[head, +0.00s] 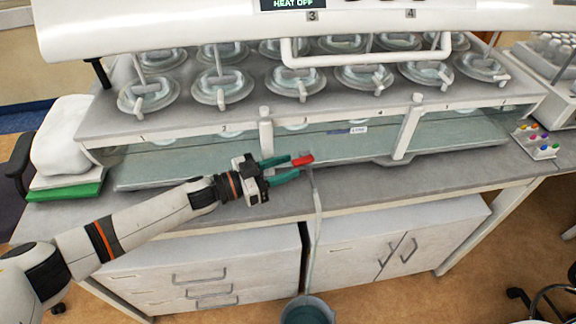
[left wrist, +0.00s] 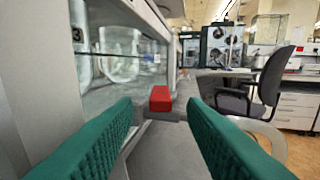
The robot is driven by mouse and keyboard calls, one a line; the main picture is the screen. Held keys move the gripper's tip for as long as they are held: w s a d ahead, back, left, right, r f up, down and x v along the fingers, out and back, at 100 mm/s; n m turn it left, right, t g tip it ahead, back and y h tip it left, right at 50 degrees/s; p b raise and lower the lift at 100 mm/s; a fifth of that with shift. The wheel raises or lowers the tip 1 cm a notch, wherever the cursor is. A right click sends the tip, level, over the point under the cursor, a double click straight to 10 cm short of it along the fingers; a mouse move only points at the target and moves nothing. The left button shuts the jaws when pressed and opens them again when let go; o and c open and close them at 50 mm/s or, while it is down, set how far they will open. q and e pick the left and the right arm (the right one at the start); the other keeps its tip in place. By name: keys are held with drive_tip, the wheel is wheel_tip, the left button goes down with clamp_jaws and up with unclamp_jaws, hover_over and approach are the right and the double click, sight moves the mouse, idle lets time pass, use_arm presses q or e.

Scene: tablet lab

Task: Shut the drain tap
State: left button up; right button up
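The drain tap has a red handle (head: 302,160) at the front of the water bath, above a pale drain hose (head: 317,210) that hangs down to a bucket. My left gripper (head: 284,169) has green fingers and is open, with the fingertips close to the left end of the red handle. In the left wrist view the red handle (left wrist: 160,98) sits ahead, between the two spread fingers (left wrist: 160,112) and beyond their tips. Whether a finger touches the handle cannot be told. My right gripper is not in view.
The bath (head: 430,132) with several lidded vessels stands on the grey bench (head: 225,208). A bucket (head: 307,311) is on the floor below the hose. A green box (head: 66,190) is at the left and a rack of coloured caps (head: 537,144) at the right.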

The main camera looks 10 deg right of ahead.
use_arm(q)
drive_tip(key=b+v, duration=0.1)
drive_tip(key=v, duration=0.9)
drive_tip(key=shift+s+a+b, duration=0.1)
drive_tip(key=shift+a+b, duration=0.25)
